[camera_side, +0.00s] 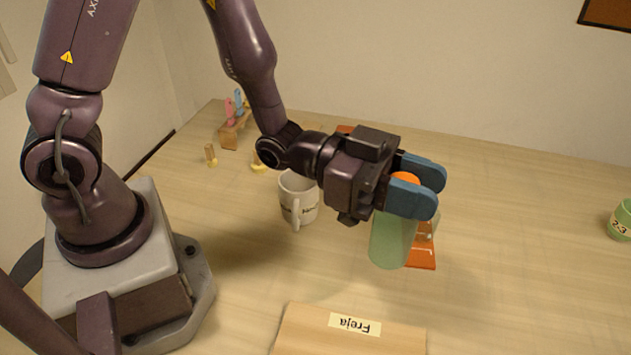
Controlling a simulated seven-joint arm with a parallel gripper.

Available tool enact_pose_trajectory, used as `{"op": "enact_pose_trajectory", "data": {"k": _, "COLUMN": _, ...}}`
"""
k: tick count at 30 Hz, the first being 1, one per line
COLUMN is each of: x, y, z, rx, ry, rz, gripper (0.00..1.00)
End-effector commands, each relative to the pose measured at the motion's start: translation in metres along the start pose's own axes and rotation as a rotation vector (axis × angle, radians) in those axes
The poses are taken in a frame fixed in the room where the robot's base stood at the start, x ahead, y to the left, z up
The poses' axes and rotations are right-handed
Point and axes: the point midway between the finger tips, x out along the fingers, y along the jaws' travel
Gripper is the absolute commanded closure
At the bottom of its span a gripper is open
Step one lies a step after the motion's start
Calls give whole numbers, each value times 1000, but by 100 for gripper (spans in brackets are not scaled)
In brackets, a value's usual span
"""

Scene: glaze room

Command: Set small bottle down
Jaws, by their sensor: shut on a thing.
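The small bottle (393,240) is pale green with an orange top (406,179). My gripper (425,188) has blue fingers shut around the bottle's upper part. The bottle hangs roughly upright below the fingers. Its base seems to be a little above the table, but I cannot tell the gap for certain. The near finger hides part of its neck.
A wooden board labelled "Freja" (348,340) lies at the front. A white mug (298,200) stands left of my gripper. An orange item (424,260) lies partly hidden behind the bottle. A green cup (621,220) stands far right. The table (530,230) between is clear.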

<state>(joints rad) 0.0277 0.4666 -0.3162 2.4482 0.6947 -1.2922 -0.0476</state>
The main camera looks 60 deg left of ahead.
Motion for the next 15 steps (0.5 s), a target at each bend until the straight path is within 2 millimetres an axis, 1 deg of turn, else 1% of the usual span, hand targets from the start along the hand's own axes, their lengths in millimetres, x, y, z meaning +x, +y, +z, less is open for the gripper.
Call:
{"op": "enact_pose_trajectory", "data": {"k": 1, "x": 0, "y": 0, "z": -8, "rx": 6, "ry": 4, "rz": 0, "gripper": 100}}
{"op": "enact_pose_trajectory", "data": {"k": 3, "x": 0, "y": 0, "z": -16, "rx": 6, "ry": 4, "rz": -1, "gripper": 100}}
{"op": "enact_pose_trajectory", "data": {"k": 4, "x": -2, "y": -6, "z": -15, "rx": 3, "ry": 1, "rz": -17, "gripper": 100}}
{"op": "enact_pose_trajectory", "data": {"k": 11, "x": -24, "y": -57, "z": -14, "rx": 1, "ry": -1, "rz": -163, "gripper": 100}}
{"op": "enact_pose_trajectory", "data": {"k": 14, "x": -40, "y": -86, "z": -14, "rx": 1, "ry": 0, "rz": -251, "gripper": 100}}
{"op": "enact_pose_trajectory", "data": {"k": 15, "x": -48, "y": -100, "z": -14, "rx": 1, "ry": 0, "rz": -292, "gripper": 100}}
